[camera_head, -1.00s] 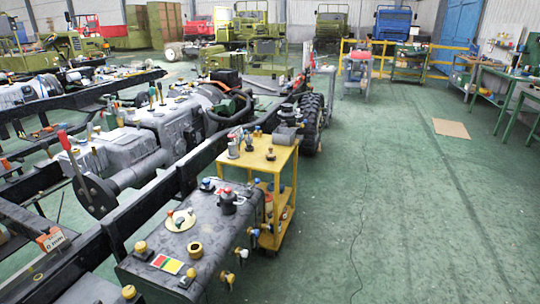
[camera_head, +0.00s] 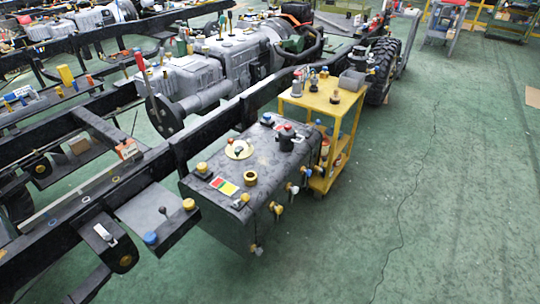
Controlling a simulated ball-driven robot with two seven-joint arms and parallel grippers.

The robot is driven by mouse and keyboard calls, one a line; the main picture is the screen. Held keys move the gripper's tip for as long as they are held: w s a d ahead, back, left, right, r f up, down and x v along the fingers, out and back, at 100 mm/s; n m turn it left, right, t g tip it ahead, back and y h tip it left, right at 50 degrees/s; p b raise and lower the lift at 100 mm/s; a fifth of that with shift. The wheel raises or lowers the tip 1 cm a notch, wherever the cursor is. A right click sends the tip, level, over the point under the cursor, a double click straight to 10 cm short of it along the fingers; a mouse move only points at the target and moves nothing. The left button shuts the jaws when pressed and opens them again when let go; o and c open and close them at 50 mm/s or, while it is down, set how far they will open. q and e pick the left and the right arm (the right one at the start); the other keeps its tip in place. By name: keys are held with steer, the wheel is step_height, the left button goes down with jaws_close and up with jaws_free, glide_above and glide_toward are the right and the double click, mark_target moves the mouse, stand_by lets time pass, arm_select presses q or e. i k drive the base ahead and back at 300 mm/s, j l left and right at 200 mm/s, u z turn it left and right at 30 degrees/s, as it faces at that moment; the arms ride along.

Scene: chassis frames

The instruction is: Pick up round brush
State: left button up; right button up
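I cannot pick out the round brush for certain; the small objects are too small to tell apart. A pale round disc with a small knob (camera_head: 239,149) lies on top of the dark grey tank (camera_head: 213,197), and I cannot tell whether it is a brush. A black round piece with a red top (camera_head: 287,138) stands on the same tank. The yellow cart (camera_head: 350,104) behind the tank carries several small tools and a grey box (camera_head: 352,80). Neither of my grippers is in view.
Black chassis rails (camera_head: 190,137) run diagonally from lower left to upper right, with a grey engine and gearbox (camera_head: 185,75) between them. A large tyre (camera_head: 383,72) stands behind the cart. The green floor (camera_head: 450,190) on the right is wide and clear, with a thin dark line across it.

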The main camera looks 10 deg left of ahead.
mark_target(335, 100)
steer(key=i+u, duration=0.1)
steer(key=u, duration=0.75)
steer(key=i+l+u, duration=0.15)
steer(key=l+u, duration=0.15)
steer(key=i+l+u, duration=0.1)
steer(key=l+u, duration=0.2)
steer(key=l, duration=0.25)
steer(key=l+u, duration=0.35)
steer(key=i+l, duration=0.05)
steer(key=l, duration=0.05)
